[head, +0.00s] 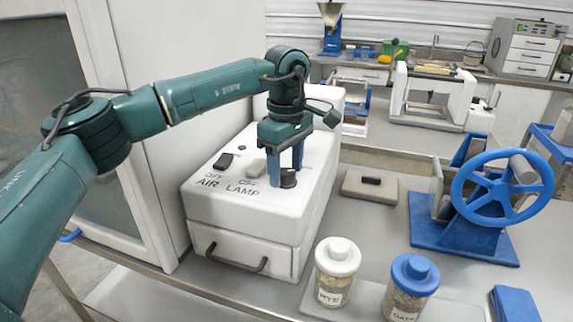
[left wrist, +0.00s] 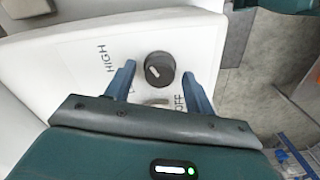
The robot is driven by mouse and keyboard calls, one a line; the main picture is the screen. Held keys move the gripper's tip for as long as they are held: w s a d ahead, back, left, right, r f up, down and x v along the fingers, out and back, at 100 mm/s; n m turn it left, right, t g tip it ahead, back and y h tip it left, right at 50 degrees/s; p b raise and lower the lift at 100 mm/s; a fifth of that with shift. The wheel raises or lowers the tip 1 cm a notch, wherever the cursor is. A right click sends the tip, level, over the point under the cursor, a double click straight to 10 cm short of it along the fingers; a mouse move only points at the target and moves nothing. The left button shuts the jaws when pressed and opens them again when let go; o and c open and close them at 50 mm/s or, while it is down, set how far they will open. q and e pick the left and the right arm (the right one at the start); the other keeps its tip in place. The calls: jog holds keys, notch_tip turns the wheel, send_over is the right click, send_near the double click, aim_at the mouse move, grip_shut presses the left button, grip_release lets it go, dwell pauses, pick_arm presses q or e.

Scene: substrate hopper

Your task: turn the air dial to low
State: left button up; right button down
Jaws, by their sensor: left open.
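The air dial, a round black knob (left wrist: 159,69) with a pale pointer mark, sits on top of a white box (head: 235,190). In the head view the dial (head: 288,180) shows under my left gripper (head: 284,168). In the left wrist view the open fingers of my left gripper (left wrist: 158,82) stand on either side of the dial, with gaps between them and the knob. HIGH is printed to the left of the dial and OFF to its lower right. A label near the left finger is mostly hidden, so LOW cannot be read. My right gripper is not in view.
The box top also carries AIR and LAMP labels and two switches, one dark (head: 223,161) and one pale (head: 256,167). Two jars, RYE (head: 336,272) and one with a blue lid (head: 410,285), stand in front. A blue handwheel (head: 505,190) stands at the right.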

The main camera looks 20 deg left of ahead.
pick_arm(q)
jog(key=c, duration=1)
